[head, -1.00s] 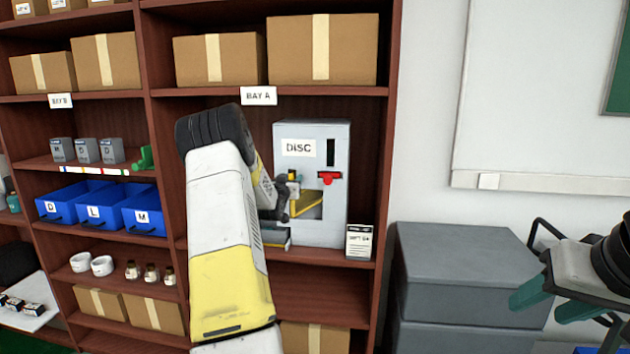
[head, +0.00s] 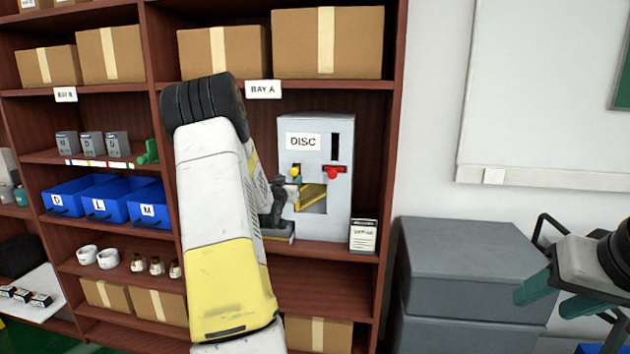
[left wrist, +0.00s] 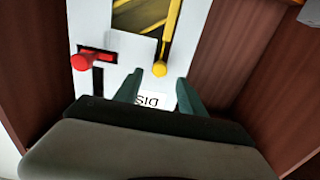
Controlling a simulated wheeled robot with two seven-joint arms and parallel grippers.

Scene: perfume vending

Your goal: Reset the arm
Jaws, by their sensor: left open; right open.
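My left arm reaches up in front of the shelf and hides most of its own gripper in the head view. In the left wrist view, my left gripper (left wrist: 158,92) shows two teal fingers apart with nothing between them, in front of the dispenser's face. The grey dispenser (head: 340,215) marked DISC stands in Bay A. It has a red knob (head: 333,172) in a dark slot and a yellow knob (head: 295,170) above an opening with a yellow piece inside. My right gripper (head: 552,297) is open and empty at the right edge.
The wooden shelf holds cardboard boxes (head: 326,42), blue bins (head: 104,203), small grey boxes (head: 92,145) and white jars (head: 108,259). A small card (head: 363,236) stands beside the dispenser. Grey drawers (head: 470,275) stand right of the shelf.

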